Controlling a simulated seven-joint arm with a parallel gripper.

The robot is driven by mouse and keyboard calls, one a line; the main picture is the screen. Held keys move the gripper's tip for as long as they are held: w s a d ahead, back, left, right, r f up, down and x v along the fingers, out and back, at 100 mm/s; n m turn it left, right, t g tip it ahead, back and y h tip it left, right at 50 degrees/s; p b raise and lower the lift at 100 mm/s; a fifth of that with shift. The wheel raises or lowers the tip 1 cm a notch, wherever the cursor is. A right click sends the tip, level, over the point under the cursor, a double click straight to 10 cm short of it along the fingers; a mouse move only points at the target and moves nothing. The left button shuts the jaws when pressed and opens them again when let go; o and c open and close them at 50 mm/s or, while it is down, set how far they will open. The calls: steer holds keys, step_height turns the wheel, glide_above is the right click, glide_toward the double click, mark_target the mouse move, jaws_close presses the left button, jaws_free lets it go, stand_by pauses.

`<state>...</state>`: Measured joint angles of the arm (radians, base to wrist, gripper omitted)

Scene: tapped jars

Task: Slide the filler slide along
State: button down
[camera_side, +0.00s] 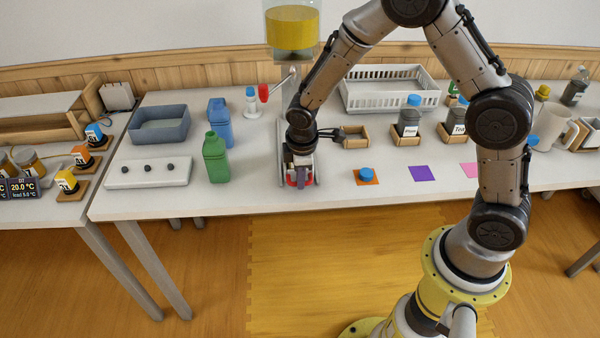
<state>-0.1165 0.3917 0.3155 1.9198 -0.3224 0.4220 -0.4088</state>
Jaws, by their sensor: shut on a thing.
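The filler stands at the back, with a clear hopper (292,32) of yellow contents on a grey post and a red-ended lever (264,92). Its pale track runs forward along the table towards the front edge. The filler slide (291,184), showing red at its lower edge, sits at the front end of this track. My gripper (301,178) points down onto the slide and is shut on it. The gripper and wrist hide most of the slide, and the exact grip is too small to make out.
A green bottle (216,158) and a blue bottle (220,123) stand left of the track. A white panel with dark knobs (148,171) and a grey-blue bin (160,126) lie farther left. Right are a wooden holder (354,137), labelled jars (409,121) and a blue cap (367,174).

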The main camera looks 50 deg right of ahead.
steer(key=shift+s+a, duration=0.25)
steer(key=c, duration=0.9)
jaws_free()
steer(key=shift+w+r, duration=0.1)
steer(key=shift+r, duration=0.15)
steer(key=r, duration=0.4)
steer(key=s+a+r, duration=0.1)
steer(key=r, duration=0.8)
steer(key=shift+s+a+r, duration=0.1)
steer(key=shift+s+a, duration=0.15)
steer(key=shift+s, duration=0.15)
